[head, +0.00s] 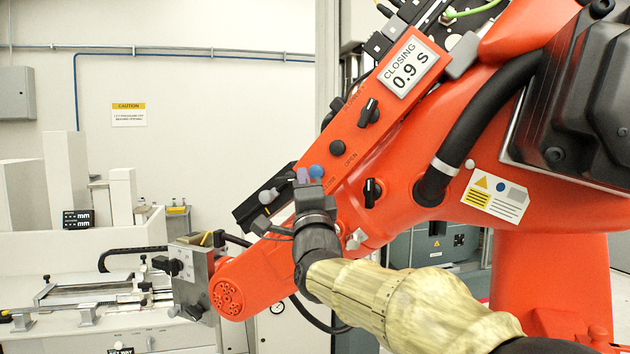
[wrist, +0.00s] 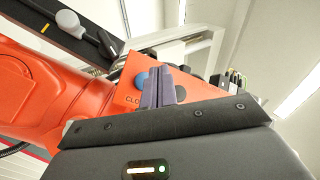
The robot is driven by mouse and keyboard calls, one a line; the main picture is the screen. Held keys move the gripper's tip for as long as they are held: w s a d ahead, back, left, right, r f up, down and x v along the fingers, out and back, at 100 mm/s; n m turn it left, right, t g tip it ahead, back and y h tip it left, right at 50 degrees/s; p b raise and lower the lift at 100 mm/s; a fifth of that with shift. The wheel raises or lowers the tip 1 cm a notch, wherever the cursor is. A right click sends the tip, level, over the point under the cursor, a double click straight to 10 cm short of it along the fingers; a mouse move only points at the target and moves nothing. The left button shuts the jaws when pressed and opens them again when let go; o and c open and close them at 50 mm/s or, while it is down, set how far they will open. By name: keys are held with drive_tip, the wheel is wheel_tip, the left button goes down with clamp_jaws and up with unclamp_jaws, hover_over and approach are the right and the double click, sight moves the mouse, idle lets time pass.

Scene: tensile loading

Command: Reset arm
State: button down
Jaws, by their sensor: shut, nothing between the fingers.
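The large orange arm (head: 350,200) stands at the right and reaches down to the left. Its control panel carries a display (head: 407,68) reading "CLOSING 0.9 S". A black button (head: 337,147) sits near the word OPEN. A blue button (head: 316,171) sits lower on the panel; it also shows in the wrist view (wrist: 141,80), near lettering that starts "CLO". My gripper (head: 303,175) is shut and empty, its purple fingers (wrist: 158,85) pointing at the panel right beside the blue button. I cannot tell whether they touch it.
A white bench with a rail fixture (head: 95,295) is at the lower left. A caution sign (head: 128,114) hangs on the wall. The air left of the orange arm is open.

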drive_tip(key=shift+s+a+b, duration=0.35)
drive_tip(key=shift+s+a, duration=0.05)
drive_tip(key=shift+s, duration=0.45)
drive_tip(key=s+d+f+n+g+h, duration=0.1)
drive_tip(key=d+f+n+g, duration=0.25)
drive_tip(key=f, duration=0.75)
drive_tip(key=s+d+f+n+g, duration=0.1)
drive_tip(key=d+f+n+g, duration=0.3)
drive_tip(key=f, duration=0.7)
drive_tip(key=s+d+f+n+g+h, duration=0.15)
drive_tip(key=f+g, duration=0.35)
drive_tip(key=f, duration=0.6)
drive_tip(key=s+d+f+n+g+h, duration=0.1)
drive_tip(key=s+d+f+g, duration=0.3)
drive_tip(key=s+f, duration=0.5)
drive_tip(key=s+d+f+n+g, duration=0.4)
drive_tip(key=s+f, duration=0.5)
drive_tip(key=s, duration=0.3)
drive_tip(key=shift+s+d+n+g+h, duration=0.25)
drive_tip(key=shift+d+n+g+h, duration=0.1)
drive_tip(key=shift+d+g, duration=0.15)
